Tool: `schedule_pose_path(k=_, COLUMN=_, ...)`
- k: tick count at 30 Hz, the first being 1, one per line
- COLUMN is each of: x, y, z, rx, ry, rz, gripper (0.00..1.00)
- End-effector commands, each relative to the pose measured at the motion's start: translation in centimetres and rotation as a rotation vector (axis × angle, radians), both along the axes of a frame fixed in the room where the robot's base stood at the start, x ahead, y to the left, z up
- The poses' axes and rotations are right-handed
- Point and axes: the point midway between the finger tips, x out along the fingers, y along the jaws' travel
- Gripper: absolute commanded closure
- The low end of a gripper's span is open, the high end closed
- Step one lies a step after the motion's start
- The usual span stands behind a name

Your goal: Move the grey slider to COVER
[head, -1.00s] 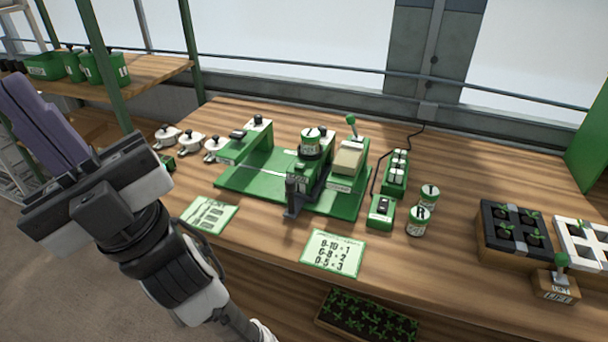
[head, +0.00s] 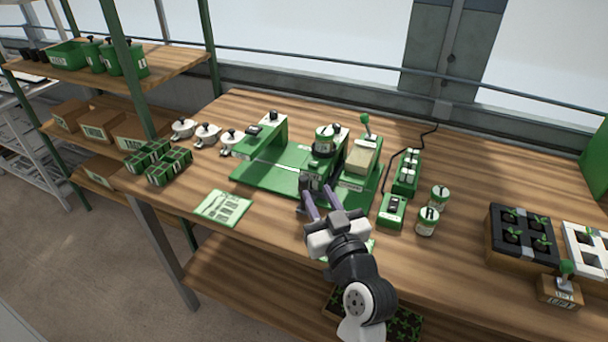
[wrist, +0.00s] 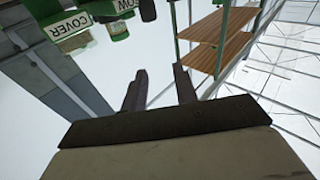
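The green seeder machine (head: 262,178) stands on the table. A dark grey upright part (head: 304,196), which looks like the grey slider, is at its front edge, below the round canister (head: 324,140) and left of the tan block. My gripper (head: 321,193) is open, its two purple fingers pointing at the machine's front, close by the grey part. I cannot tell whether they touch. In the wrist view the open fingers (wrist: 160,88) have nothing between them. The COVER label (wrist: 72,26) shows upper left there, beside a partly cut-off SOW label (wrist: 126,4).
A tan block (head: 361,158) and green-knobbed lever (head: 366,124) are at the machine's right. A green switch box (head: 391,211) and two small cans (head: 428,221) stand further right. A tool card (head: 223,206) lies front left. Seedling trays (head: 494,254) are far right.

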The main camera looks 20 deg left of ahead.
Motion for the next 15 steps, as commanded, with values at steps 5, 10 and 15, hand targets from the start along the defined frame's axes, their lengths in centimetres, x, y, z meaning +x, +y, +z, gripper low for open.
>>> schedule_pose_path(k=5, x=-1.0, y=-2.6, z=-3.8, rx=-0.058, ry=0.102, rz=0.023, gripper=0.71)
schedule_pose_path(k=10, x=-0.5, y=-2.0, z=-4.1, rx=-0.066, ry=0.113, rz=0.035, gripper=0.71)
schedule_pose_path(k=15, x=1.0, y=-0.5, z=-4.9, rx=-0.066, ry=0.106, rz=0.037, gripper=0.71)
